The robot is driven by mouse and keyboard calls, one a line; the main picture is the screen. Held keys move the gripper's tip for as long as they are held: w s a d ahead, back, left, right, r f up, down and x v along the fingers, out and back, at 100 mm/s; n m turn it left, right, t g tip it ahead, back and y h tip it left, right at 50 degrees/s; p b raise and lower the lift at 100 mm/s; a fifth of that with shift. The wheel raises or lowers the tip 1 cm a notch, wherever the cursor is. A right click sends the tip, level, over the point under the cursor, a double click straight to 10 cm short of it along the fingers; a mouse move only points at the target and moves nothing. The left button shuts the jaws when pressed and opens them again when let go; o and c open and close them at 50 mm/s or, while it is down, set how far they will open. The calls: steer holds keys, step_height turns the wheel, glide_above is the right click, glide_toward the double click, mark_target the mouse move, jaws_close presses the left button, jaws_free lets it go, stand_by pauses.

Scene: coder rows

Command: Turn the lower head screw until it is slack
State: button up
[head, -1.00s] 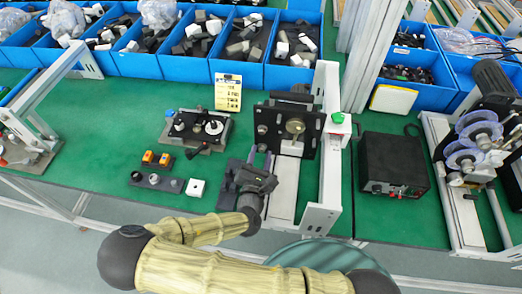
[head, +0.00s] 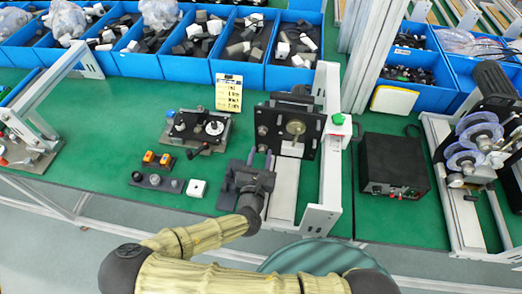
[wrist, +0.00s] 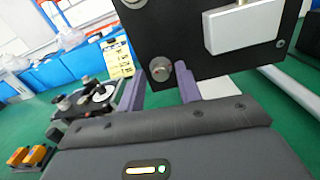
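The black head plate (head: 297,132) with a brass disc stands upright on a pale rail. The lower head screw (head: 262,148) is a silver knob at its lower left edge. In the wrist view a silver screw (wrist: 160,69) shows at the plate's lower left corner, apparently the lower one. The upper screw (head: 262,130) sits above it in the head view. My gripper (head: 259,156) is open just in front of the plate. Its two purple fingers (wrist: 158,78) stand apart, with the screw between them in the wrist picture. I cannot tell whether they touch it.
A black box (head: 393,163) stands right of the white frame post (head: 334,150). A dark fixture with knobs (head: 198,128), orange switches (head: 158,158) and a white button box (head: 196,188) lie left. Blue bins (head: 188,68) line the back. Green bench (head: 110,130) is clear at left.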

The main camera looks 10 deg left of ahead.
steer(key=shift+d, duration=0.15)
steer(key=shift+s+a+b, duration=0.2)
steer(key=shift+s+b, duration=0.1)
steer(key=shift+s, duration=1.4)
steer(key=shift+s+d, duration=0.1)
steer(key=shift+s, duration=0.85)
